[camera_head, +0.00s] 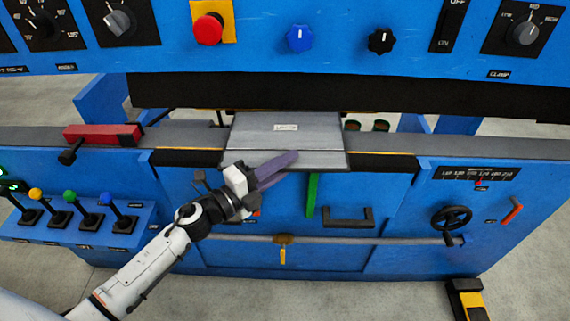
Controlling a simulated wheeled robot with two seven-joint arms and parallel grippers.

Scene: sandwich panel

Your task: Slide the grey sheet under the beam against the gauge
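The grey sheet (272,143) lies flat on the machine's bed, its front edge near the bed's front edge. Its far edge reaches the black beam (345,93) that runs across the machine; what lies behind the beam is hidden. I cannot make out the gauge. My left gripper (247,180) is in front of the sheet's front left part and appears shut on a purple bar (276,170). The bar's far tip is over or against the sheet's front edge; contact is unclear. My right gripper does not show.
A red clamp-like block (102,133) sits on the bed at left. Levers with coloured knobs (70,197) stand at lower left. A green handle (312,194), a black handle (348,221) and a handwheel (452,218) project from the front panel. The bed right of the sheet is clear.

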